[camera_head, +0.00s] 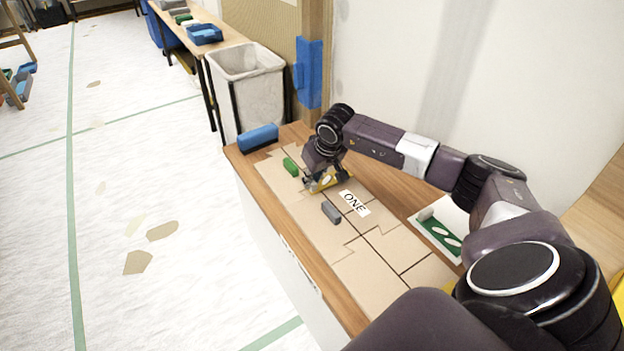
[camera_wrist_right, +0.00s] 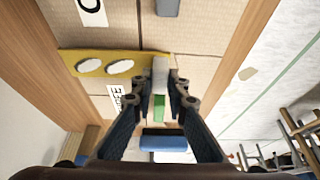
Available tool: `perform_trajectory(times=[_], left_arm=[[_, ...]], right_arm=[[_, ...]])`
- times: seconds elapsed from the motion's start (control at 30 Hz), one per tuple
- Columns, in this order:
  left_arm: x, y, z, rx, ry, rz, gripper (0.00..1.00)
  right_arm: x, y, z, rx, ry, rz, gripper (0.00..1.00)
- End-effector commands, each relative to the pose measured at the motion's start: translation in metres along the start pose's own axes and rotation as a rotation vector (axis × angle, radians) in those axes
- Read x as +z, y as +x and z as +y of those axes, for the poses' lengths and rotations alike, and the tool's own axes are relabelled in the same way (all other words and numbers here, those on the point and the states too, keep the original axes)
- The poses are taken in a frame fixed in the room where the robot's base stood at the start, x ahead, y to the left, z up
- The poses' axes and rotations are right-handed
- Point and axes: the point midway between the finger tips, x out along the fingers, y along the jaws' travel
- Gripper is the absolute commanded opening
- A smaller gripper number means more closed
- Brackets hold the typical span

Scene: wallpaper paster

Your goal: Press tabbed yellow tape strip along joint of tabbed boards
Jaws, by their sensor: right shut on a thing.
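The yellow tape strip (camera_wrist_right: 105,63) with two white ovals lies across the tan boards in the right wrist view. Its pale grey-white tab (camera_wrist_right: 160,74) is between the fingertips of my right gripper (camera_wrist_right: 162,88), which is shut on it. In the head view the yellow strip (camera_head: 325,182) shows just below my right gripper (camera_head: 310,183), partly hidden by it. I cannot tell whether it touches the boards. The tabbed tan boards (camera_head: 330,236) lie on the wooden table with dark joint lines between them. A label "ONE" (camera_head: 354,203) is on them. My left gripper is not in view.
A grey block (camera_head: 331,212) and a green block (camera_head: 290,167) sit on the boards. A blue block (camera_head: 258,138) stands at the table's far end. A green strip with white ovals (camera_head: 438,236) lies on a white sheet near the wall. A bin (camera_head: 246,90) stands beyond.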

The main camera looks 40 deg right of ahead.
Motion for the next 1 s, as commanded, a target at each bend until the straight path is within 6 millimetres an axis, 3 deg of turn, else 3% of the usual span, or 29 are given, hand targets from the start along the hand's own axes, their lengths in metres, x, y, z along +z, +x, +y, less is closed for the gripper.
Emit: perform_trajectory(times=[0.87, 0.9, 1.0], left_arm=[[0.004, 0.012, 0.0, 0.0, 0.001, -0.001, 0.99], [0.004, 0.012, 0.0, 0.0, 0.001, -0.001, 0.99], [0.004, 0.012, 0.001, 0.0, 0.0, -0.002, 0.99]], right_arm=[[0.006, 0.014, 0.0, 0.0, 0.001, -0.001, 0.0], [0.006, 0.015, 0.0, 0.001, 0.001, -0.001, 0.18], [0.006, 0.014, 0.0, 0.0, 0.001, -0.001, 0.29]])
